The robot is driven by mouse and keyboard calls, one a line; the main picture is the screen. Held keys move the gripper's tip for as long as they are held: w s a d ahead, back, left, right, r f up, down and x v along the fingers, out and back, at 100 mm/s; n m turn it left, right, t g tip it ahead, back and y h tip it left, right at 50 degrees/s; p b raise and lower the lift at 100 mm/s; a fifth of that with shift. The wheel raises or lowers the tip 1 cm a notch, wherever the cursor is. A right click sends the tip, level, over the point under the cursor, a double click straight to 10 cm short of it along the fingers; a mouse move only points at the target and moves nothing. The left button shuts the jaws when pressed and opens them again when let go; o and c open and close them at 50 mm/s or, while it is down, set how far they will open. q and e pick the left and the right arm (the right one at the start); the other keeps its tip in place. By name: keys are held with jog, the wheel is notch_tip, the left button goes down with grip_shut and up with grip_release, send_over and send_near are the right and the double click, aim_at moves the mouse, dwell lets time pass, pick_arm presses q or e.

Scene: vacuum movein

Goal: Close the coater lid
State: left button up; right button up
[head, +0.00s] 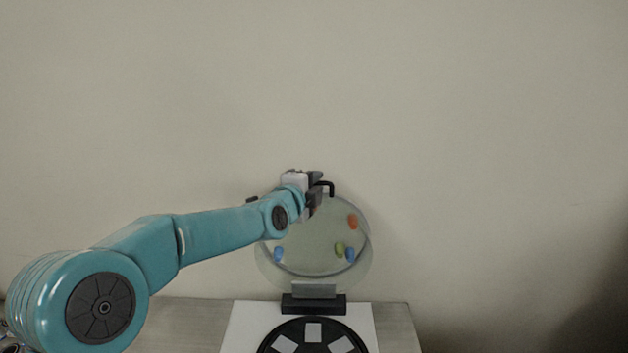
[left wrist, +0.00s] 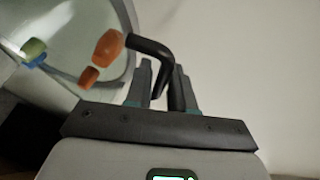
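The coater lid (head: 312,235) is a round clear disc standing upright behind the coater, above a black hinge block (head: 314,304). A bent black handle (head: 326,184) sticks out at its top; it also shows in the left wrist view (left wrist: 150,46). My left gripper (head: 315,190) is at the handle, at the lid's top edge. In the left wrist view its two fingers (left wrist: 163,90) are close together, with the handle's end between them, so it looks shut on the handle. The fingers partly hide the grip. My right gripper is not in view.
The white coater base (head: 240,330) with a black round chuck (head: 314,345) lies in front of the lid on a grey table (head: 395,325). Small orange (head: 352,221), green (head: 340,249) and blue pieces show on the lid. A plain wall stands behind.

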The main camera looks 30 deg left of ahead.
pick_arm(q)
jog(key=shift+w+f, duration=0.15)
jog(key=shift+w, duration=0.2)
jog(key=shift+s+a, duration=0.1)
jog(key=shift+s, duration=0.2)
jog(key=shift+s+r, duration=0.15)
jog(key=shift+r, duration=0.05)
jog(key=shift+c, duration=1)
grip_shut()
jog(key=shift+w+f, duration=0.15)
jog(key=shift+w, duration=0.1)
jog(key=shift+s+b, duration=0.25)
jog(key=shift+b, duration=0.05)
